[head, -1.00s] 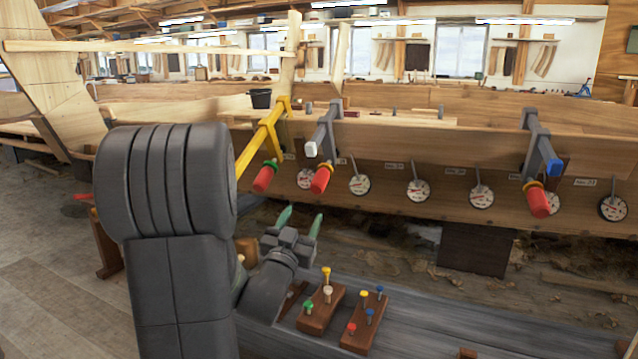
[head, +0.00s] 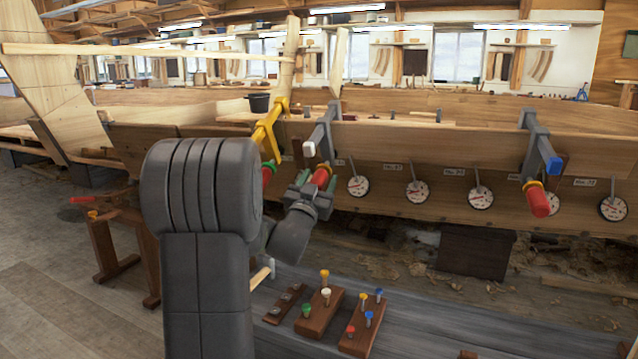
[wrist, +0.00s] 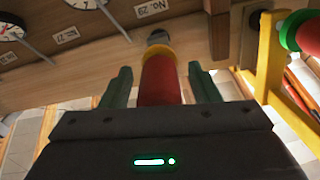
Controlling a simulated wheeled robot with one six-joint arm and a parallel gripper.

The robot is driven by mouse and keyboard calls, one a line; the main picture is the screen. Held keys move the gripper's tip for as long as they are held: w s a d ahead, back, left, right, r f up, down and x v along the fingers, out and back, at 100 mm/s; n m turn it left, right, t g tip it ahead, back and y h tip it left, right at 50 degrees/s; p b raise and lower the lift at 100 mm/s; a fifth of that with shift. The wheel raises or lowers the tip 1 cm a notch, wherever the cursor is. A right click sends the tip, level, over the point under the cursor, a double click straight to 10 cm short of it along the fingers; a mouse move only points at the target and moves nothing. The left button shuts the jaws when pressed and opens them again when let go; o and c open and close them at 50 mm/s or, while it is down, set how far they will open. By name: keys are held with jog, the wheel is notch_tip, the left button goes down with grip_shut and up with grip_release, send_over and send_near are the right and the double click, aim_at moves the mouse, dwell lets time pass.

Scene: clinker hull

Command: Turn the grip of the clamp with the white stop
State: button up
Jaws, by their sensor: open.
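The grey clamp (head: 323,132) with the white stop (head: 309,149) hangs on the hull plank, left of centre in the head view. Its red grip (head: 321,176) with a yellow collar points down toward me. In the wrist view the red grip (wrist: 160,82) stands between the two green fingers of my gripper (wrist: 160,70). The fingers are open, with a gap on each side of the grip. In the head view my gripper (head: 314,190) is at the lower end of this grip and partly hides it.
A yellow clamp (head: 268,128) with a red grip and green collar hangs close on the left; it shows at right in the wrist view (wrist: 268,70). A grey clamp with a blue stop (head: 554,164) hangs at right. Dials (head: 417,191) line the hull. Pegged blocks (head: 320,313) stand on the bench.

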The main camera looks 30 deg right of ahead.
jog(key=shift+d, duration=0.1)
jog(key=c, duration=1)
jog(key=shift+n, duration=0.4)
